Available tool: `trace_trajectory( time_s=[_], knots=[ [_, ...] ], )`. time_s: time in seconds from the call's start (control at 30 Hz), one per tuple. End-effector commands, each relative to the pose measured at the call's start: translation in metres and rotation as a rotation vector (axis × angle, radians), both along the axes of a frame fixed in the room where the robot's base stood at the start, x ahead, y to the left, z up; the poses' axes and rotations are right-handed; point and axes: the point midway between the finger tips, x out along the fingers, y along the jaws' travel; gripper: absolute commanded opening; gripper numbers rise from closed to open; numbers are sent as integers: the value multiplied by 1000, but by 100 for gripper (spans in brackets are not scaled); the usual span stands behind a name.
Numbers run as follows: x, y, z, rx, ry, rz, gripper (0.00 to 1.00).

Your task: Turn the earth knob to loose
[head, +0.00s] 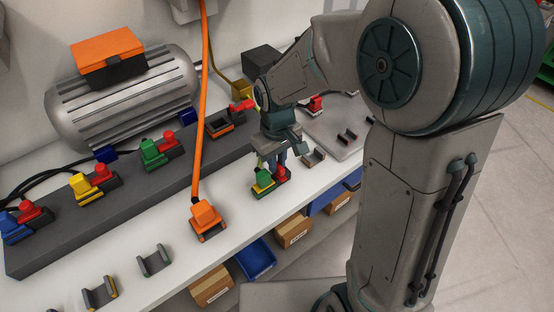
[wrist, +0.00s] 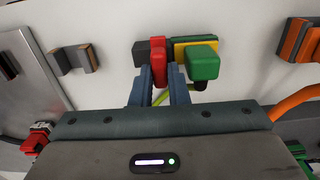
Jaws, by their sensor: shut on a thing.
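The earth connector, a green plug (head: 263,181) with a yellow part, sits in a dark holder on the white bench in the head view. Its red knob (head: 282,174) is just right of the plug. In the wrist view the green plug (wrist: 203,63) is right of the red knob (wrist: 158,58), which stands upright in the picture. My gripper (head: 277,158) comes down from above with its blue fingers (wrist: 160,84) shut on the red knob. The fingers hide part of the knob, and I cannot read any position mark on it.
An orange plug (head: 206,217) with an orange cable stands left of the earth connector. Blue, yellow and green plugs with red knobs line a dark rail (head: 60,238). Empty holders (head: 154,261) sit near the bench's front edge. A grey motor (head: 125,105) stands behind.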

Motion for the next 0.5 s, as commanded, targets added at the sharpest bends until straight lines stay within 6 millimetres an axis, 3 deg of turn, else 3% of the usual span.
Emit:
trace_trajectory(
  time_s=[0.23,0.27,0.3,0.5],
  knots=[
    [1,0,1,0,-2,-1,0],
    [1,0,1,0,-2,-1,23],
    [1,0,1,0,-2,-1,34],
    [0,0,1,0,-1,-1,36]
  ],
)
